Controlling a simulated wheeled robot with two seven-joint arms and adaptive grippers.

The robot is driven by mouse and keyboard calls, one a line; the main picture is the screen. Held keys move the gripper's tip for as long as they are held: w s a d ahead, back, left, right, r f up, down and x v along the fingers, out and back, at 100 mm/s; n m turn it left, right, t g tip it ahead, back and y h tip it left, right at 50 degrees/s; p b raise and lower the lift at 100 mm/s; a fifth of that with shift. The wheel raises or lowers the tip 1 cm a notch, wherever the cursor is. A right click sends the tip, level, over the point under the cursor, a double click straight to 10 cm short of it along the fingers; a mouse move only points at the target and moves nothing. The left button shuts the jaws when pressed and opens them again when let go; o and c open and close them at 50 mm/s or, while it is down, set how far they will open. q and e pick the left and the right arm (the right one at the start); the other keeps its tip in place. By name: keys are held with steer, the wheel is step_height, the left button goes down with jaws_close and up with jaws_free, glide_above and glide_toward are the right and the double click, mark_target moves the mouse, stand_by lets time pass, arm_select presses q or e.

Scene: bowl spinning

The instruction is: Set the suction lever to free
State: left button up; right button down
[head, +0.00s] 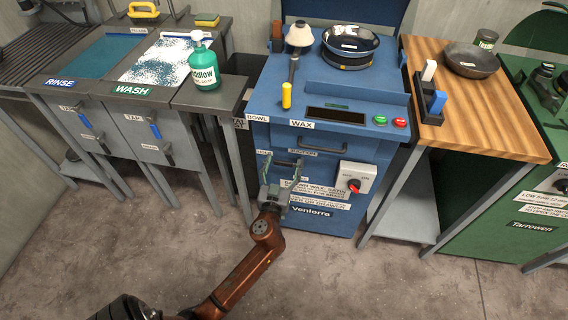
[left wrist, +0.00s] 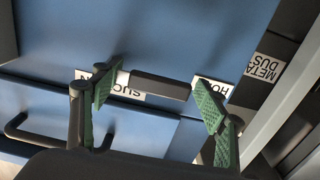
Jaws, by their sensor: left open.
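The suction lever is a short dark bar (left wrist: 160,85) on the front of the blue machine (head: 345,90). It lies between the label that starts "SUC" (left wrist: 125,92) and the label that starts "HO" (left wrist: 212,87) in the left wrist view. In the head view the lever (head: 286,163) is small and partly hidden by my fingers. My left gripper (head: 281,167) is open at the machine's front. Its green-padded fingers (left wrist: 160,76) stand on either side of the bar in the left wrist view; I cannot tell whether they touch it. My right gripper is not in view.
A drawer handle (head: 322,149) and a box with a red switch (head: 354,178) are on the machine's front, right of my gripper. A grey wash bench (head: 140,92) stands left, a wooden table (head: 500,110) right. The floor in front is clear.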

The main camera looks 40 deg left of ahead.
arm_select(q)
steer(key=shift+c, duration=0.4)
steer(key=c, duration=1.6)
